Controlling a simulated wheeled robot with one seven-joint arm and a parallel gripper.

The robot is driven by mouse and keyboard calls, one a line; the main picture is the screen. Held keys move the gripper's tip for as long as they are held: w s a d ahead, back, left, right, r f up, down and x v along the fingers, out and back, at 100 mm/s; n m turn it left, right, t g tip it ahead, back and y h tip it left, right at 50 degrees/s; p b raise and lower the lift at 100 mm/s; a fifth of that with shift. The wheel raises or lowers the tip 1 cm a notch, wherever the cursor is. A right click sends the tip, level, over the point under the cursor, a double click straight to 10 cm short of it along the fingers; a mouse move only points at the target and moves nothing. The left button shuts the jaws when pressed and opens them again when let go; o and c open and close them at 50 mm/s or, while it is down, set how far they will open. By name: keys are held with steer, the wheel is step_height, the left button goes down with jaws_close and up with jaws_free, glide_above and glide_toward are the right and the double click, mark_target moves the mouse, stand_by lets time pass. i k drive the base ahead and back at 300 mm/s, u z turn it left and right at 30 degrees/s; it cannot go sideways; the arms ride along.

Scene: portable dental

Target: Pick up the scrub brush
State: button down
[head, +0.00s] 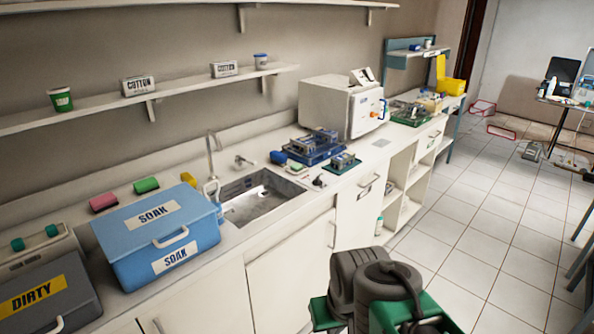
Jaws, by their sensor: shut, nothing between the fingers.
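I cannot pick out the scrub brush with certainty. A small light-blue and white item with a loop-like shape (212,190) stands at the left edge of the sink (260,204), beside the blue SOAK box (140,240); it may be the brush, but it is too small to tell. A dark blue item (278,157) and a small green and white item (297,168) lie on the counter behind the sink's right end. A small dark item (319,182) lies nearby. Grey and green parts of my arm show at the bottom; my gripper's fingertips are not visible.
A grey DIRTY box (45,300) stands at the far left. Pink (103,201) and green (146,185) blocks lie behind the SOAK box. Blue trays (316,153) and a white machine (340,106) stand right of the sink. Tiled floor (470,200) is open to the right.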

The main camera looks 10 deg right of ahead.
mark_target(280, 158)
steer(key=z, duration=1)
steer(key=i, duration=1.55)
steer(key=u, duration=2.25)
steer(key=i, duration=0.5)
